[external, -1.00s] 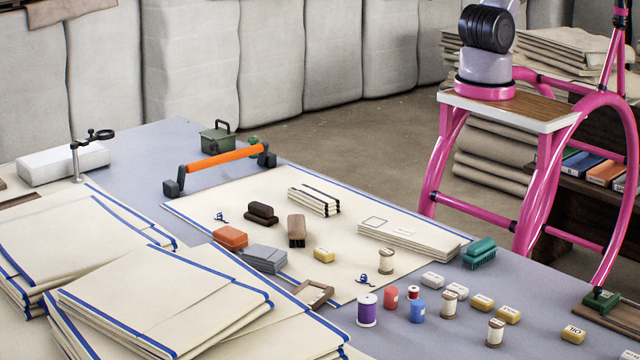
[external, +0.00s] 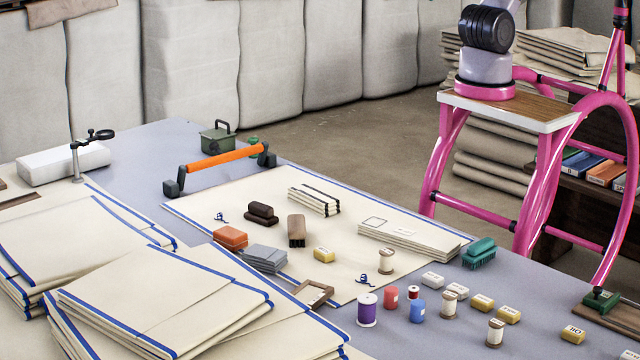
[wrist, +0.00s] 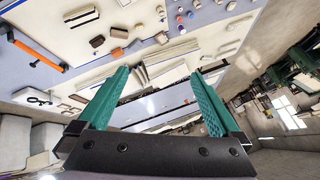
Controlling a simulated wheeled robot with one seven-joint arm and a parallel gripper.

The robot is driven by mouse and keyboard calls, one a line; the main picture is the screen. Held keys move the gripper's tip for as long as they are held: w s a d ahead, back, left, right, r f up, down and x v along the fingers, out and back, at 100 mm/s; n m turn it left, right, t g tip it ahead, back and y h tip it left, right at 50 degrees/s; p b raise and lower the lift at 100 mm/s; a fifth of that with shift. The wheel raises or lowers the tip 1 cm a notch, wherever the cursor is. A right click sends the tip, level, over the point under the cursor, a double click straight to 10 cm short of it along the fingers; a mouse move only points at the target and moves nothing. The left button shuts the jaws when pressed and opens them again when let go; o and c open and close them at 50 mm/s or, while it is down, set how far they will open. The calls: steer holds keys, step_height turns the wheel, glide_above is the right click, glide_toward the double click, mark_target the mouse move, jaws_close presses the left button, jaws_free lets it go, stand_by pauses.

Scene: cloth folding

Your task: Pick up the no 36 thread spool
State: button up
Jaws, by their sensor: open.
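Several thread spools stand on the table. One cream spool (external: 386,261) stands on the cream cloth, and two more cream spools (external: 449,304) (external: 495,332) stand on the bare tabletop to its right. Near the cloth's front corner are a purple spool (external: 367,310), a small red spool (external: 413,292), a red piece (external: 391,297) and a blue piece (external: 417,311). No number 36 is readable on any of them. My gripper (wrist: 160,75) is open and empty in the wrist view, its teal fingers wide apart, with the table and small spools beyond them. The external view does not show it.
The cream cloth (external: 345,285) carries a folded stack (external: 410,238), dark blocks (external: 262,213) and a yellow block (external: 324,254). A teal brush (external: 479,252) and labelled blocks (external: 482,302) lie near the right spools. Folded cloths (external: 160,300) fill the left front.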

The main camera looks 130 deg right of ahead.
stand_by(0.4)
steer(key=c, duration=0.3)
steer(key=shift+w, duration=0.1)
steer(key=shift+c, duration=0.2)
